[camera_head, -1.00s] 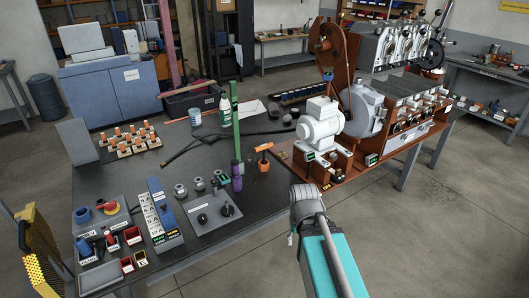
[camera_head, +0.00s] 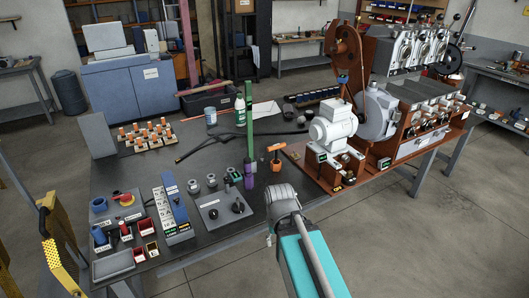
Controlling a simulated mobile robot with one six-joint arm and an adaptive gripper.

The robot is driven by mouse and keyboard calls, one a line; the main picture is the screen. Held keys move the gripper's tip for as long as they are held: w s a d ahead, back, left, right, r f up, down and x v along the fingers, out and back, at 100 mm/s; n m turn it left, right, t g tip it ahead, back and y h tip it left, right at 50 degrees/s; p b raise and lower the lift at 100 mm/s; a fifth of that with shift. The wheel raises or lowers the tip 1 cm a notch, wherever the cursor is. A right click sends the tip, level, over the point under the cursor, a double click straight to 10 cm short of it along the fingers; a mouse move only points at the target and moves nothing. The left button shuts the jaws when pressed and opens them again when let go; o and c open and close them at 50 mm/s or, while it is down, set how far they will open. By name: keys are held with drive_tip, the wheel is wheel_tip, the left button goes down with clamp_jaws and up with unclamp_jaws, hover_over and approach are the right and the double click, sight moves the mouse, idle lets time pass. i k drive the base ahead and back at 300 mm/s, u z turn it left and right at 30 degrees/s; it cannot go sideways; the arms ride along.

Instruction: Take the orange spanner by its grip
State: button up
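An orange T-shaped tool (camera_head: 276,148), which looks like the orange spanner, stands near the right side of the dark workbench (camera_head: 235,220). It is just right of a green upright post and left of the brown machine base. Its orange crosspiece is at the top, and its lower part is also orange. My arm, with a turquoise link and a grey joint, rises from the bottom of the picture in front of the bench edge, apart from the spanner. My gripper's fingers cannot be made out.
The green post (camera_head: 249,135) and a purple piece (camera_head: 249,181) stand close left of the spanner. A grey motor (camera_head: 333,125) on a brown machine base is to its right. A grey panel with black knobs (camera_head: 222,208) lies to the left. Floor is open at front right.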

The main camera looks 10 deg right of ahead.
sight(276, 147)
drive_tip(key=u, duration=0.45)
drive_tip(key=i, duration=1.5)
drive_tip(key=z, duration=0.05)
